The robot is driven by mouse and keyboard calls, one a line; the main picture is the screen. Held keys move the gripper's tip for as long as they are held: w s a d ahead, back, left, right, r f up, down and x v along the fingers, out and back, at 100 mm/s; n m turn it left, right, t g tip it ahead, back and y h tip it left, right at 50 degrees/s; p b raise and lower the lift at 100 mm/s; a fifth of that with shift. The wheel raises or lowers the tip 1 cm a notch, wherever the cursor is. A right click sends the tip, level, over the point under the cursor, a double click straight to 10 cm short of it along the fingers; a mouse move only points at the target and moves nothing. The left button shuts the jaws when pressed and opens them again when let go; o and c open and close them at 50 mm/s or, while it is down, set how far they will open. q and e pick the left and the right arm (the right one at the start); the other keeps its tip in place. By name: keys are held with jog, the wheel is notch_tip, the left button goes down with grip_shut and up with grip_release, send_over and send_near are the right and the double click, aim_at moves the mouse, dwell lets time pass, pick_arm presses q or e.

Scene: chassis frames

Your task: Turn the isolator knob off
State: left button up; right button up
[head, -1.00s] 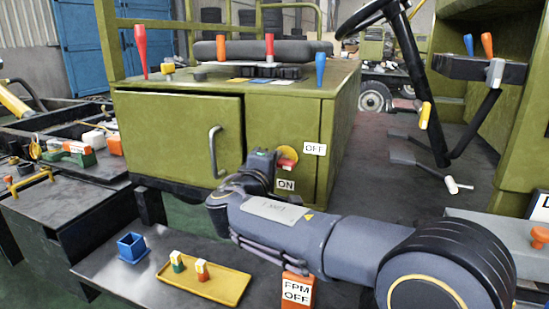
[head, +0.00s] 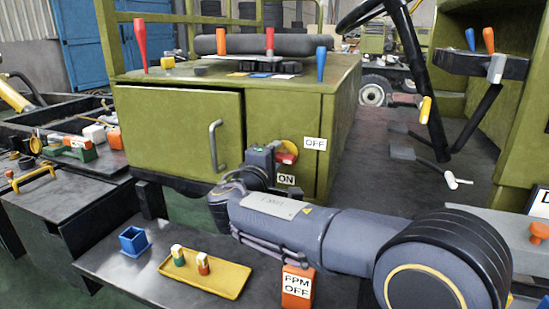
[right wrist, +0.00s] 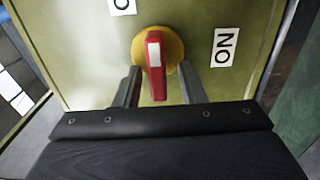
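The isolator knob (head: 287,152) is a red handle on a yellow round base, on the olive cabinet front between the OFF label (head: 315,143) and the ON label (head: 286,179). In the right wrist view the red handle (right wrist: 155,65) stands out from its yellow base (right wrist: 172,47), with the ON label (right wrist: 224,48) to its right. My right gripper (head: 272,152) is at the knob. In the right wrist view its two fingers (right wrist: 160,88) are apart, one on each side of the handle, with gaps visible. My left gripper is not in view.
A bench below holds a yellow tray (head: 180,284) with two small pieces, a blue box (head: 133,255) and an orange FPM OFF block (head: 297,287). Several levers stand on the cabinet top (head: 215,78). A cabinet door handle (head: 215,150) sticks out left of the knob.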

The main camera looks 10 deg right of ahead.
jog(key=shift+s+r, duration=0.1)
jog(key=p+v, duration=0.1)
jog(key=v, duration=0.6)
jog(key=shift+s+a, duration=0.25)
